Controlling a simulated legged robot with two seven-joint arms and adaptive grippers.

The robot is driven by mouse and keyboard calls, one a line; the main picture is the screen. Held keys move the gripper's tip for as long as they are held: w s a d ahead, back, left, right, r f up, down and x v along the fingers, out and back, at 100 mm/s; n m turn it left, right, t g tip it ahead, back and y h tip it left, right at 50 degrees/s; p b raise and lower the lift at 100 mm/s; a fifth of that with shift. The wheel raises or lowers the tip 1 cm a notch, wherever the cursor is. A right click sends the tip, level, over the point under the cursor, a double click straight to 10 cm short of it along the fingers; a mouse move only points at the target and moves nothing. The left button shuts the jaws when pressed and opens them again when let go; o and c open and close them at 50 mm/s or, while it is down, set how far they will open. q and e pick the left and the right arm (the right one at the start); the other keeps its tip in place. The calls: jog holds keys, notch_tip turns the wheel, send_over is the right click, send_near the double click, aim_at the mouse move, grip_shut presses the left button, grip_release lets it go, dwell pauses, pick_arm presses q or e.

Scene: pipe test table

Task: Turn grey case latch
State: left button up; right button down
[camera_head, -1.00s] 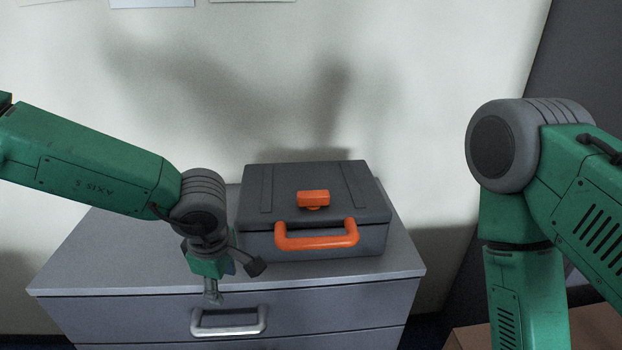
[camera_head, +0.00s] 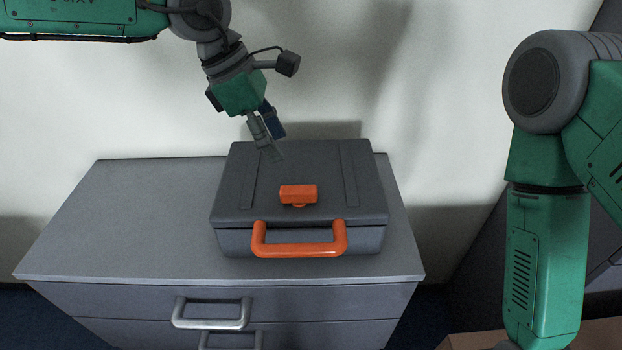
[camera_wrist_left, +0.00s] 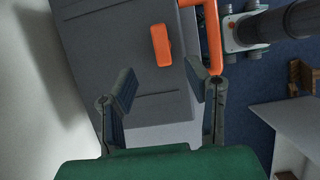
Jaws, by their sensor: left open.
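The grey case (camera_head: 250,190) lies shut on the grey drawer cabinet, with its orange handle (camera_head: 298,250) facing front. The orange latch (camera_head: 298,194) sits on the lid near the front edge, above the handle. My left gripper (camera_head: 274,145) is over the back of the case lid, pointing down toward it, apart from the latch. In the left wrist view my left gripper (camera_wrist_left: 165,88) is open and empty. The latch (camera_wrist_left: 161,45) shows there beyond and between the fingertips, and the handle (camera_wrist_left: 214,40) is to its right. My right gripper is out of view.
The cabinet top (camera_head: 120,220) is clear to the left of the case. A silver drawer handle (camera_head: 212,322) is on the cabinet front. A pale wall (camera_head: 450,60) stands close behind. A brown surface (camera_head: 460,342) shows at the lower right.

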aim_at(293, 188)
pick_arm(q)
notch_tip(293, 188, down, 7)
jog(key=shift+w+d+f+p, duration=0.1)
jog(key=shift+w+d+p, duration=0.05)
jog(key=shift+p, duration=0.3)
jog(key=d+f, duration=0.3)
jog(key=d, duration=0.1)
jog(key=shift+f, duration=0.4)
jog(key=shift+d+f+p, duration=0.25)
jog(key=shift+d+p, duration=0.05)
jog(key=shift+a, duration=1.2)
grip_shut()
jog(key=shift+d, duration=0.1)
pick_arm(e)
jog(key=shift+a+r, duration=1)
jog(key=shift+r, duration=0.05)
